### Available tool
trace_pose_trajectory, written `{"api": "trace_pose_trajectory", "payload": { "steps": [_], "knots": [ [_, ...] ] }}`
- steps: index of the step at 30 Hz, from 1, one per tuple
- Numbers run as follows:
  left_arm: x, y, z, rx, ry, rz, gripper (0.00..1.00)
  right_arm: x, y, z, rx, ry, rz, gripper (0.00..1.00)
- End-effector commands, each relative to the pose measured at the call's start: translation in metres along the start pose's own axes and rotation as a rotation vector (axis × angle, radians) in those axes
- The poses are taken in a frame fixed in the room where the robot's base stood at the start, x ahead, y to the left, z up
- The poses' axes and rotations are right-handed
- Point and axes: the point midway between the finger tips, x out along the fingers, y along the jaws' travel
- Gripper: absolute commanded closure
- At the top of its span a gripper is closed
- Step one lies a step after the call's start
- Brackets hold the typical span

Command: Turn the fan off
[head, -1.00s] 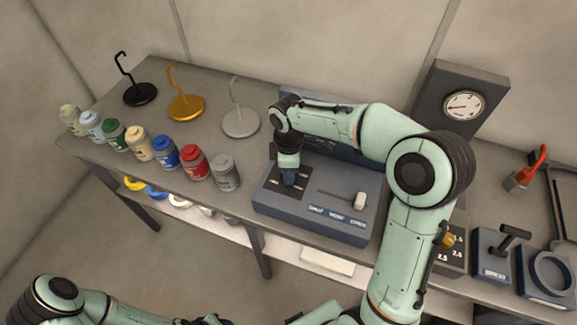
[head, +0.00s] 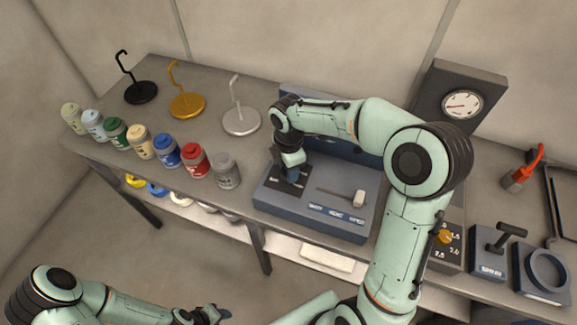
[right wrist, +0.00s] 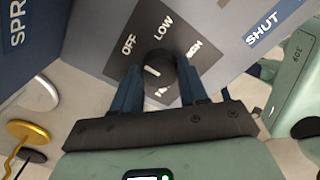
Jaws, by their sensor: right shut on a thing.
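The fan knob (right wrist: 160,64) is a dark round dial on a black plate (right wrist: 128,62) marked OFF, LOW and what reads as HIGH, seen in the right wrist view. A short white mark shows on the knob; which label it points to is hard to tell. My right gripper (right wrist: 161,82) is shut on the knob, one blue finger on each side. In the head view my right gripper (head: 291,176) is over the left part of the grey-blue control box (head: 325,220) and hides the knob. My left gripper (head: 218,315) is at the bottom edge, away from the bench, its fingers unclear.
A white-handled slider (head: 358,198) is on the same box, right of the knob. Several paint jars (head: 167,152) line the bench's front edge, with hook stands (head: 240,119) behind. A gauge (head: 462,104) stands at the back right. An orange-yellow knob (head: 445,237) lies right of my right forearm.

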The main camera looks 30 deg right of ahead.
Motion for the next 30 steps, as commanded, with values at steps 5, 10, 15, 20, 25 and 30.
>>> {"api": "trace_pose_trajectory", "payload": {
  "steps": [5, 10, 15, 20, 25, 30],
  "knots": [
    [0.000, 0.000, 0.000, 0.000, 0.000, 0.000, 0.57, 0.000, 0.000, 0.000, -0.003, -0.001, 0.001, 0.88],
    [0.000, 0.000, 0.000, 0.000, 0.000, 0.000, 0.57, 0.000, 0.000, 0.000, -0.003, -0.001, 0.000, 0.31],
    [0.000, 0.000, 0.000, 0.000, 0.000, 0.000, 0.57, 0.000, 0.000, 0.000, -0.002, -0.001, 0.000, 0.31],
    [0.000, 0.000, 0.000, 0.000, 0.000, 0.000, 0.57, -0.003, 0.000, 0.000, -0.001, -0.001, 0.001, 0.31],
    [-0.003, 0.002, -0.003, 0.001, 0.004, 0.001, 0.57, -0.026, 0.001, 0.000, -0.001, -0.002, 0.006, 0.31],
    [-0.009, 0.006, -0.009, 0.004, 0.011, 0.004, 0.57, -0.066, 0.002, 0.000, -0.001, -0.001, 0.008, 0.31]
  ]
}}
